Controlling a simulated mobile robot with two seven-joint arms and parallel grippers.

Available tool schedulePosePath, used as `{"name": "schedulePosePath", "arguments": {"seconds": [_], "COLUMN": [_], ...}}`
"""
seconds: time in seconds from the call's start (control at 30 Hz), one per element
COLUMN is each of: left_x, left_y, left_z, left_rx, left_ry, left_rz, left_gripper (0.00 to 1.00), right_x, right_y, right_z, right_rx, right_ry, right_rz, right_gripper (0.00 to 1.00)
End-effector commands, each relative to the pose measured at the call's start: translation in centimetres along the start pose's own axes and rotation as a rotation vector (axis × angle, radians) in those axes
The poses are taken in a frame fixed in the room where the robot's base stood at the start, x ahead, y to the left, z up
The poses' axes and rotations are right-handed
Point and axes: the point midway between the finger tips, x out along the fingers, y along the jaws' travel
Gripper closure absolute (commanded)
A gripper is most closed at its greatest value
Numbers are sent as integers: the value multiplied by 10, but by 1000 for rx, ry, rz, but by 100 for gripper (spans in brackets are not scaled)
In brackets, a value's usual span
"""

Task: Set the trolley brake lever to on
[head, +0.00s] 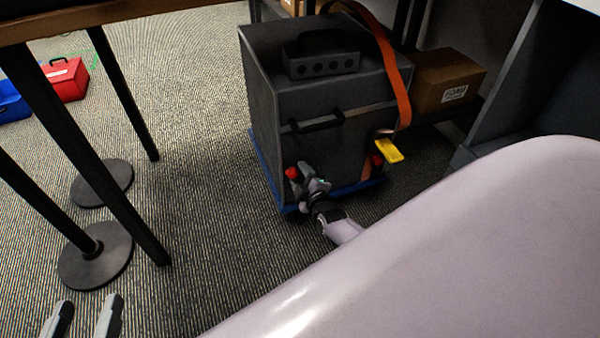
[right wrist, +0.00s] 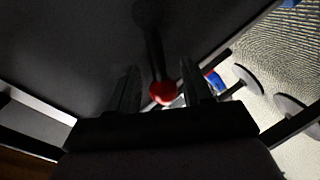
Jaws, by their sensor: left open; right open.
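A dark grey box-like trolley (head: 320,100) stands on a blue base (head: 288,209) on the carpet. A dark lever with a red knob (right wrist: 162,93) shows between the fingers of my right gripper (right wrist: 160,88) in the right wrist view. The gripper is open around the knob, with dark space visible on both sides. In the head view my right gripper (head: 304,178) is at the trolley's lower front, beside a red knob (head: 291,173). The lever's on and off marks cannot be seen. My left gripper (head: 83,312) is open and empty at the bottom left.
A yellow part (head: 388,151) sticks out at the trolley's front right, with an orange strap (head: 395,75) above. A cardboard box (head: 446,82) is at right. Table legs (head: 85,150) with round feet stand left. Red (head: 67,79) and blue (head: 12,103) boxes lie farther left.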

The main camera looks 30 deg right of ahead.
Motion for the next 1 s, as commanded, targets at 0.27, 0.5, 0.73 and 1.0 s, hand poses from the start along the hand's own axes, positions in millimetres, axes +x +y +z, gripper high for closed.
{"name": "schedulePosePath", "arguments": {"seconds": [0.27,0.5,0.73,1.0], "left_x": [-2,-3,-3,-2], "left_y": [0,0,0,1], "left_z": [-4,-2,0,-1], "left_rx": [4,2,2,-7], "left_ry": [11,6,2,-10], "left_rz": [-1,0,-1,4], "left_gripper": [40,40,40,40], "right_x": [0,0,0,-5], "right_y": [-1,-1,-1,0], "right_z": [0,0,-1,-2], "right_rx": [1,0,0,11], "right_ry": [-1,-1,1,6], "right_rz": [0,0,0,-2], "right_gripper": [50,96,100,100]}}
